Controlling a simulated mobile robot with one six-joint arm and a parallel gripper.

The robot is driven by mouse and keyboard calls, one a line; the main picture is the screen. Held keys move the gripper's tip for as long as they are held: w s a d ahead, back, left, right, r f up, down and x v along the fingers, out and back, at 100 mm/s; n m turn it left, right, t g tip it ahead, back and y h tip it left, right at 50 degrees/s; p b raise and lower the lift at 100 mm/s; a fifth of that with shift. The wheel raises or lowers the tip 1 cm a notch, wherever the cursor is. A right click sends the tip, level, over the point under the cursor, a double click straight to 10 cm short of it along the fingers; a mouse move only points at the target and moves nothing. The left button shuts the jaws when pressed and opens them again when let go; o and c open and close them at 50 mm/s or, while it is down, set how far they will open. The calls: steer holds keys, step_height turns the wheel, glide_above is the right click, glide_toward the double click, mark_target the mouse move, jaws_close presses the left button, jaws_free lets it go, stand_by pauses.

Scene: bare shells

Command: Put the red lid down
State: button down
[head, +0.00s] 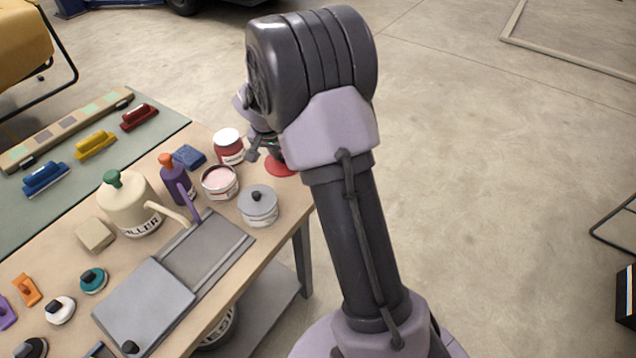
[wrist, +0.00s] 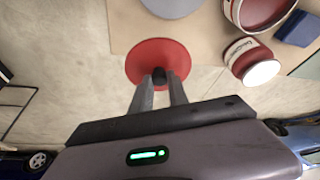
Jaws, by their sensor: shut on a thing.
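The red lid (head: 281,169) is a flat disc near the table's right edge in the head view, partly hidden by my arm. In the wrist view the red lid (wrist: 150,50) is seen from above, with my gripper (wrist: 159,81) shut on its dark knob (wrist: 158,75). The lid overlaps the table's edge in that view. I cannot tell whether it touches the tabletop or hangs above it. In the head view my gripper (head: 266,150) is mostly hidden behind my arm.
An open can with pink contents (head: 220,180), a grey-lidded can (head: 258,207) and a red can with a white top (head: 229,143) stand close by. A blue block (head: 189,157) lies behind them. The table (head: 285,222) is crowded left of these; open floor lies right.

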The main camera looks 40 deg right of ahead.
steer(key=shift+s+d+f, duration=0.25)
steer(key=shift+d+f, duration=0.1)
steer(key=shift+f, duration=0.2)
steer(key=f+b, duration=0.1)
steer(key=f, duration=0.2)
steer(key=f+b, duration=0.1)
steer(key=f, duration=0.2)
steer(key=a+f+b, duration=0.1)
steer(key=f, duration=0.2)
steer(key=shift+w+f, duration=0.15)
steer(key=shift+w, duration=0.2)
steer(key=shift+f+b, duration=0.2)
steer(key=shift+b, duration=0.35)
steer(key=c, duration=1.3)
jaws_free()
steer(key=shift+r, duration=0.1)
